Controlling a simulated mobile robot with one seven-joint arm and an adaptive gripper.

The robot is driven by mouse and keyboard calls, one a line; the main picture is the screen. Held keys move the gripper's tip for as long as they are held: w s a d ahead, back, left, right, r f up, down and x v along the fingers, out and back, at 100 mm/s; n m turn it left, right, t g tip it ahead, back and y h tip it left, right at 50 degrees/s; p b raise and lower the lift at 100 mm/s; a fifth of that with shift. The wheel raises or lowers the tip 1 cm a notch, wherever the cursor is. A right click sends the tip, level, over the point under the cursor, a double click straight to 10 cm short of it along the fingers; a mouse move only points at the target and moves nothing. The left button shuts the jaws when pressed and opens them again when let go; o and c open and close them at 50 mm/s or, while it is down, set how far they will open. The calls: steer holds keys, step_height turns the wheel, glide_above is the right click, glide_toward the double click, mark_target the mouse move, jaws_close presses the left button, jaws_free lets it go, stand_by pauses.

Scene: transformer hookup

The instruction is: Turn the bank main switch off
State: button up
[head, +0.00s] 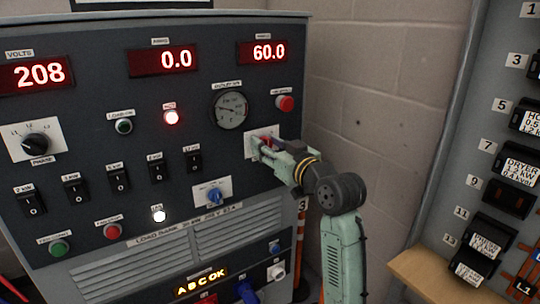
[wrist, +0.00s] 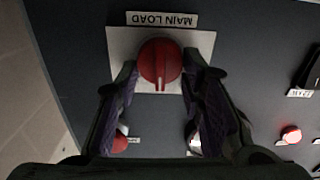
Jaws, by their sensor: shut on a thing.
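The main switch is a red rotary knob (wrist: 160,60) on a pale square plate under a label reading MAIN LOAD (wrist: 162,19), which appears upside down in the wrist view. Its pointer line faces the bottom of that view. My gripper (wrist: 160,75) has one finger on each side of the knob and is shut on it. In the head view my gripper (head: 266,144) reaches the pale plate (head: 250,147) at the panel's right side and hides most of the knob.
A red push button (head: 285,103) and a round gauge (head: 231,110) sit just above the switch. A blue knob (head: 213,194) and several black rocker switches are to the left. Displays read 208 (head: 36,73), 0.0 and 60.0. A breaker panel (head: 490,150) stands at right.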

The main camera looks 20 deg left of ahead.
steer(key=shift+s+a+f+n+b, duration=0.1)
steer(key=shift+s+n+b, duration=0.05)
steer(key=shift+n+b, duration=1.65)
steer(key=shift+s+a+f+n+b, duration=0.1)
steer(key=shift+n+b, duration=0.95)
steer(key=shift+n, duration=1.35)
steer(key=o, duration=1.1)
steer(key=shift+d, duration=0.1)
steer(key=v, duration=1.2)
